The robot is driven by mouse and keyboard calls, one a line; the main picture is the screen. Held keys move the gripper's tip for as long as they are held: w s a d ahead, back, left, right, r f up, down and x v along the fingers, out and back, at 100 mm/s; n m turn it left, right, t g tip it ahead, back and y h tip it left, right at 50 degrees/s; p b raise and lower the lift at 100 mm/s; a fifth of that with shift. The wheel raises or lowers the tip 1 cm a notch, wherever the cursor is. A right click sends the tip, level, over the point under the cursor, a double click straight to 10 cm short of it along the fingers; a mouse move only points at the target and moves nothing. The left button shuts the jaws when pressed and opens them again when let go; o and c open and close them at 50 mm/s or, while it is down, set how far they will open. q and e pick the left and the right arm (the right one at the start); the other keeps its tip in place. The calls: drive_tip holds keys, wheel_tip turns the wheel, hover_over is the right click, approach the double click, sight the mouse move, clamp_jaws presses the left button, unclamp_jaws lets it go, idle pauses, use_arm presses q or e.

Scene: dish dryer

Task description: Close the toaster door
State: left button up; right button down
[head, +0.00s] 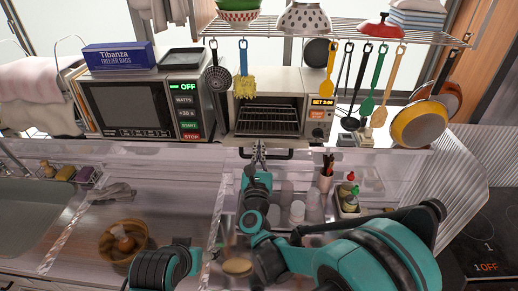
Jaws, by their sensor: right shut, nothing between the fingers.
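The toaster oven (318,106) stands on the back counter in the middle, its inside and wire rack (268,120) exposed. Its door (290,143) is folded down and open, with a dark handle (282,155) along its front edge.
A microwave (125,107) stands left of the toaster. Utensils hang from a wire shelf (345,33) above it. A clear-walled rack area with cups and bottles (349,190) lies below the door. Pans (418,125) hang at the right.

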drive_tip(key=shift+g, duration=0.4)
drive_tip(key=shift+w+r+p, duration=0.45)
drive_tip(key=shift+r+p, duration=0.2)
drive_tip(key=shift+r, duration=0.1)
drive_tip(key=shift+w+r+p, duration=0.4)
drive_tip(key=shift+r+p, duration=0.2)
drive_tip(key=shift+r, duration=0.15)
drive_tip(key=shift+w+r+p, duration=0.45)
drive_tip(key=shift+r+p, duration=0.2)
drive_tip(key=shift+r, duration=0.1)
drive_tip(key=w+r+p, duration=0.2)
drive_tip(key=w+r, duration=0.3)
drive_tip(key=w, duration=0.2)
drive_tip(key=shift+w+r+p, duration=0.25)
drive_tip(key=shift+w+p, duration=0.05)
drive_tip(key=shift+w, duration=0.05)
